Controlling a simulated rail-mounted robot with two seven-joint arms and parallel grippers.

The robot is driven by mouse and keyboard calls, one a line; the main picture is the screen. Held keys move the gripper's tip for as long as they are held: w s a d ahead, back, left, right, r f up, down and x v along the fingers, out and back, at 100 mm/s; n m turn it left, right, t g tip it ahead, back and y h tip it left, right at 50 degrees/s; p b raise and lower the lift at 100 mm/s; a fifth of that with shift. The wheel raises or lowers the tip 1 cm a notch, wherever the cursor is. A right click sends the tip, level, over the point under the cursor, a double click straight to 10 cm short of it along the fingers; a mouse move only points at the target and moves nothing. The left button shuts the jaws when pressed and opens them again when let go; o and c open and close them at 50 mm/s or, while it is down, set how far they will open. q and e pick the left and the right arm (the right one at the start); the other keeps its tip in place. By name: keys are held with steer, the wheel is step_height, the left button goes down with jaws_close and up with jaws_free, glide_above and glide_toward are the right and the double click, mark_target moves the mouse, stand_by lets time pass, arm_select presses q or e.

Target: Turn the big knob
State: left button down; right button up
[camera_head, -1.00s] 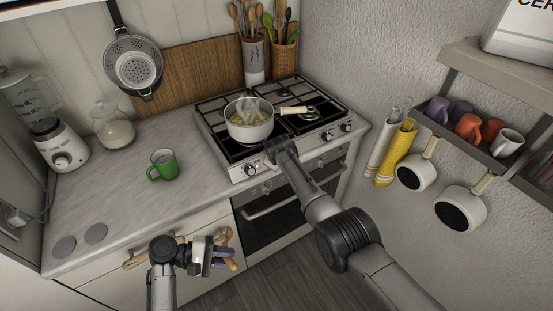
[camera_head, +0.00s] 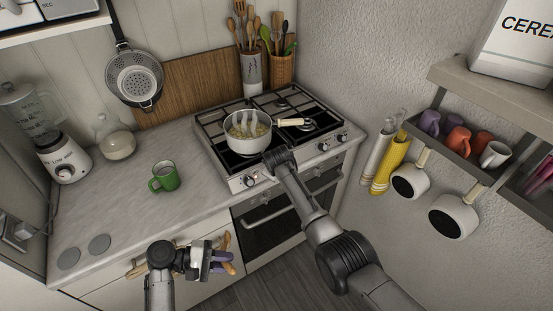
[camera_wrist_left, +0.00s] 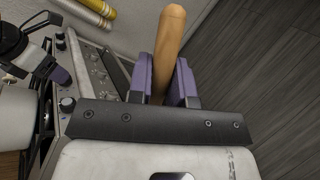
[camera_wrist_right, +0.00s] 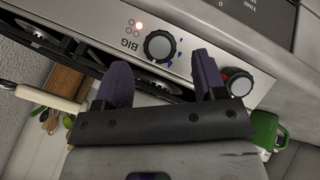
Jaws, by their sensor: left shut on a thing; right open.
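In the head view my right gripper (camera_head: 277,158) is at the stove front and appears to hide this knob. My left gripper (camera_head: 221,261) is shut on a wooden handle (camera_wrist_left: 169,35) at the cabinet front, left of the oven.
A second knob (camera_wrist_right: 238,83) is close beside one right finger. A pot (camera_head: 247,130) stands on the stove, its pale handle (camera_head: 288,122) pointing right. A green mug (camera_head: 165,177) stands on the counter left of the stove. Pans (camera_head: 455,216) hang on the right wall.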

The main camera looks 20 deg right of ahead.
arm_select(q)
step_height(320, 180, up, 3)
steer(key=shift+f+p, duration=0.2)
steer(key=shift+p, duration=0.85)
steer(key=shift+r, duration=0.2)
arm_select(e)
steer(key=v, duration=0.8)
steer(key=shift+s+r, duration=0.2)
steer(key=shift+r, duration=0.05)
